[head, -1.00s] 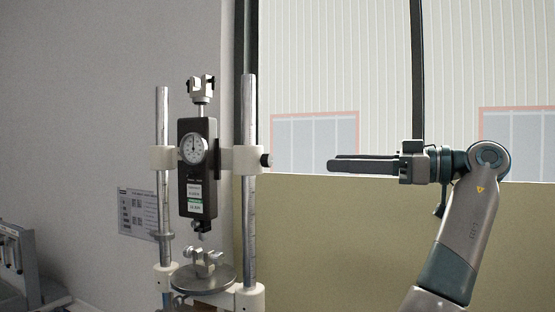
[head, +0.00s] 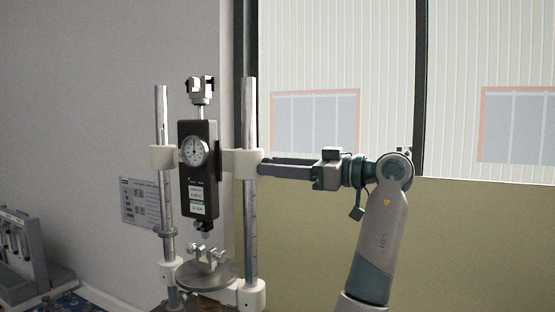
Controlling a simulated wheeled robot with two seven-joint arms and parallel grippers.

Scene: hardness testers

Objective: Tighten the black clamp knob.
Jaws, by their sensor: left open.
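The test stand has two upright metal posts and carries a black force gauge (head: 199,172) with a round dial. A white clamp block (head: 243,163) sits around the right post at dial height. The black clamp knob is on this block's right side and is now hidden by the fingers. My left gripper (head: 264,167) lies level, its fingers pointing left, with the tips at the block's right side where the knob is. It is open; I cannot tell whether the fingers touch the knob. My right gripper is not in view.
A round metal plate (head: 206,277) with a small vise stands low between the posts. A paper sign (head: 139,203) hangs on the wall. A grey device (head: 25,260) stands at lower left. The space right of the stand is otherwise free, before a beige panel (head: 480,240).

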